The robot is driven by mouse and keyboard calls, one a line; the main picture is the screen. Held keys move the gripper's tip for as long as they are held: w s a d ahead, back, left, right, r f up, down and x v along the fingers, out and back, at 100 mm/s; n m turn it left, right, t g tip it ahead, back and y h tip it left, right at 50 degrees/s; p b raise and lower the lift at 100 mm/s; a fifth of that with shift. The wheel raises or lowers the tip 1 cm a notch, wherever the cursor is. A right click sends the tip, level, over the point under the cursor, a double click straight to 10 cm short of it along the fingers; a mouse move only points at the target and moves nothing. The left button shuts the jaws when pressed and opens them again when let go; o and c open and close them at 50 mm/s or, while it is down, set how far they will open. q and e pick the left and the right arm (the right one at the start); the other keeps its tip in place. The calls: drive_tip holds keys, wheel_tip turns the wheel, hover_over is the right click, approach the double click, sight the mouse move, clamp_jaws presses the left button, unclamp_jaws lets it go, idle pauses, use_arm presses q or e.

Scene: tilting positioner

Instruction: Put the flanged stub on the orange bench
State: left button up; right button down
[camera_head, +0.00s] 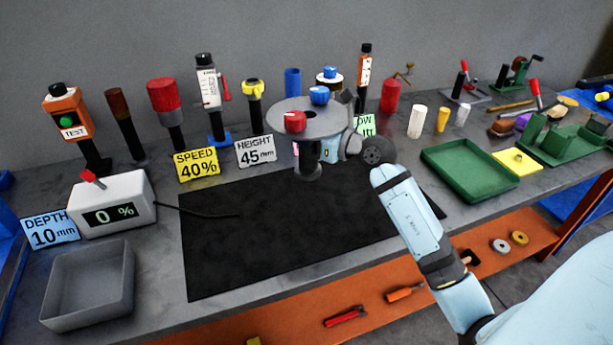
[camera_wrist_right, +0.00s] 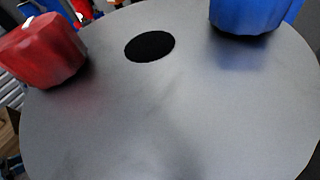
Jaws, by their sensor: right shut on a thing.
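A grey round plate (camera_head: 278,113) with a dark hole carries a red knob (camera_head: 295,121) and a blue knob (camera_head: 319,95). The plate fills the right wrist view (camera_wrist_right: 160,110). My right gripper (camera_head: 326,152) is at the plate's right underside, beside the dark post (camera_head: 307,163). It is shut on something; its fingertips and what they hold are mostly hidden. I cannot clearly make out the flanged stub. The orange bench (camera_head: 290,322) runs low, in front of and below the grey table. My left gripper is not in view.
A grey tray (camera_head: 88,290) and a display box (camera_head: 112,203) stand left, a green tray (camera_head: 470,172) right. Upright tools line the back. Red pliers (camera_head: 345,316) and rings (camera_head: 500,246) lie on the orange bench.

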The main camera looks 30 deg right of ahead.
sight(307, 171)
wheel_tip(307, 171, down, 11)
drive_tip(key=shift+r+b, duration=0.1)
drive_tip(key=shift+b, duration=1.15)
drive_tip(key=shift+f, duration=0.25)
drive_tip(key=shift+f, duration=0.2)
drive_tip(key=c, duration=0.7)
unclamp_jaws()
drive_tip(key=shift+o, duration=1)
